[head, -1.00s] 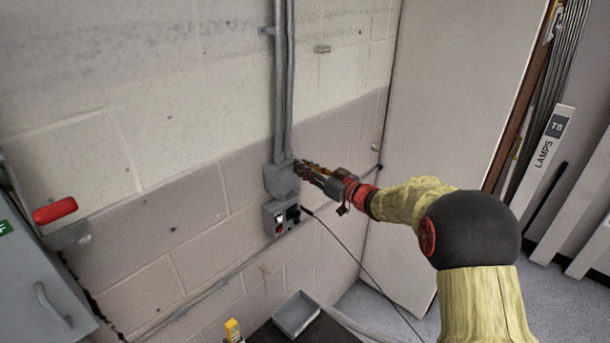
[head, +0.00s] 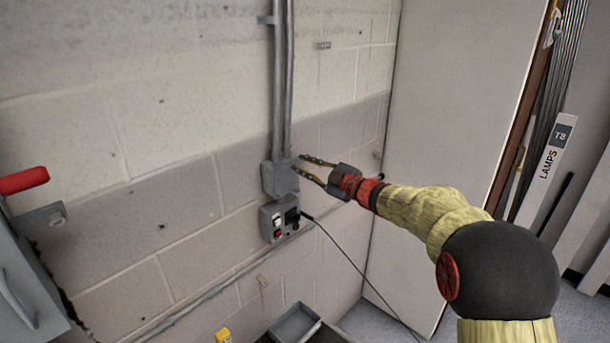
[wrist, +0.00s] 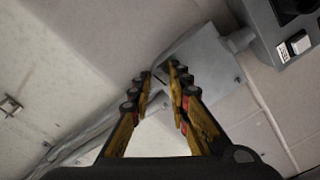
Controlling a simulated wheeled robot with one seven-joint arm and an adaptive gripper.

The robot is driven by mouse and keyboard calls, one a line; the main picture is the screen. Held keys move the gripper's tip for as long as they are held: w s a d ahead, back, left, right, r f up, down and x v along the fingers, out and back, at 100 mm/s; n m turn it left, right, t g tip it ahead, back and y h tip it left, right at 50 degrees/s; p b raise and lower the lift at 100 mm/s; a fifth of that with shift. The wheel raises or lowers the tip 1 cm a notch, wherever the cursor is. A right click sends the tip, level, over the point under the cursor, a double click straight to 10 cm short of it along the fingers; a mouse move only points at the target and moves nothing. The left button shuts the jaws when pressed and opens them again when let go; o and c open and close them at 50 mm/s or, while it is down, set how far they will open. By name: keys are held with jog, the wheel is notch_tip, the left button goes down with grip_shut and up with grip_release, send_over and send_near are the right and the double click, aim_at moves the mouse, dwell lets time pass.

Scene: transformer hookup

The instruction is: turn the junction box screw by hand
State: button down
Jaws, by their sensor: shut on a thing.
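The grey junction box (head: 280,179) is fixed to the block wall at the lower end of two vertical conduits. In the wrist view the box (wrist: 207,60) is just beyond my fingertips. My gripper (head: 300,165) reaches it from the right, with its fingertips at the box's upper right side. In the wrist view my gripper (wrist: 160,74) has a narrow gap between its tips, and it is shut on the junction box screw. The screw itself is too small and too hidden by the fingertips to make out.
A grey switch box (head: 280,221) with a red button and a black plug is mounted just below, and a thin cable (head: 350,262) runs from it. A red handle (head: 24,180) juts out at the left. A grey tray (head: 294,323) lies below. A pale panel (head: 440,120) stands at the right.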

jog(key=n+b, duration=0.1)
jog(key=n, duration=0.1)
jog(key=n+b, duration=0.1)
jog(key=b, duration=0.1)
jog(key=shift+f+n, duration=0.3)
jog(key=shift+n, duration=0.1)
jog(key=n+b, duration=0.3)
jog(key=shift+n+b, duration=0.3)
jog(key=shift+b, duration=0.05)
jog(key=n+b, duration=0.4)
jog(key=shift+r+n+b, duration=0.15)
jog(key=shift+n+b, duration=0.95)
jog(key=shift+n, duration=0.5)
jog(key=c, duration=1.7)
grip_release()
jog(key=shift+r, duration=0.1)
jog(key=shift+c, duration=0.2)
jog(key=shift+o, duration=0.4)
